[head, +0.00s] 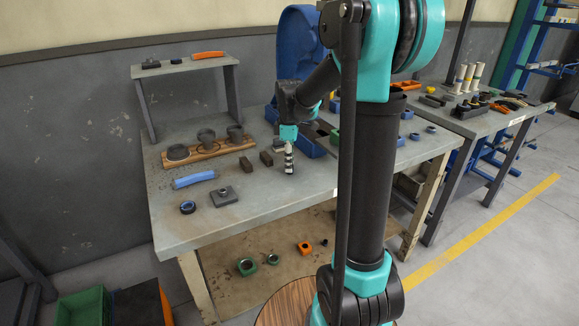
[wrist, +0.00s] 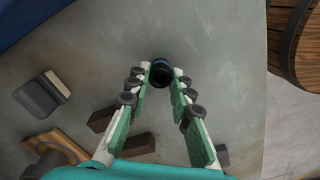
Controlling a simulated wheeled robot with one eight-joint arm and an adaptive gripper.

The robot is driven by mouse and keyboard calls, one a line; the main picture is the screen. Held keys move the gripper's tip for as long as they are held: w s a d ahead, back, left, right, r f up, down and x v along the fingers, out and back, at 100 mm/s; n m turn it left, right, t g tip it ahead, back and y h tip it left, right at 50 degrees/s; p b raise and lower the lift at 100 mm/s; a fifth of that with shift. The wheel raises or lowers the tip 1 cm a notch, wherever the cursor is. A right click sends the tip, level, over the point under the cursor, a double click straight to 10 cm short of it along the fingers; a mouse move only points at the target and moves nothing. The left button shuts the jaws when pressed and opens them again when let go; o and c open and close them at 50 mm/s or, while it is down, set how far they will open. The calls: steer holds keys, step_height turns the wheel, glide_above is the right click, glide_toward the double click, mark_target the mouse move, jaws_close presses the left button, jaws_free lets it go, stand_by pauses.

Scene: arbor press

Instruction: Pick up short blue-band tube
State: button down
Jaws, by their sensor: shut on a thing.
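My gripper (head: 289,163) points straight down over the worn grey bench (head: 250,205), just in front of the blue press. In the wrist view my gripper (wrist: 160,77) has its fingertips closed on both sides of a small dark round tube (wrist: 161,74) with a blue edge, seen end-on. I take it for the short blue-band tube. In the head view the fingers hide most of it. I cannot tell whether it touches the bench top.
Two dark blocks (head: 273,157) stand left of my gripper. A wooden holder with dark cups (head: 207,149), a blue-handled tool (head: 195,179), a dark ring (head: 187,207) and a grey block (head: 223,196) lie farther left. The blue press (head: 299,42) stands behind.

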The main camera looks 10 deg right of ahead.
steer(key=shift+r, duration=0.15)
step_height(320, 180, up, 20)
stand_by(0.4)
stand_by(0.8)
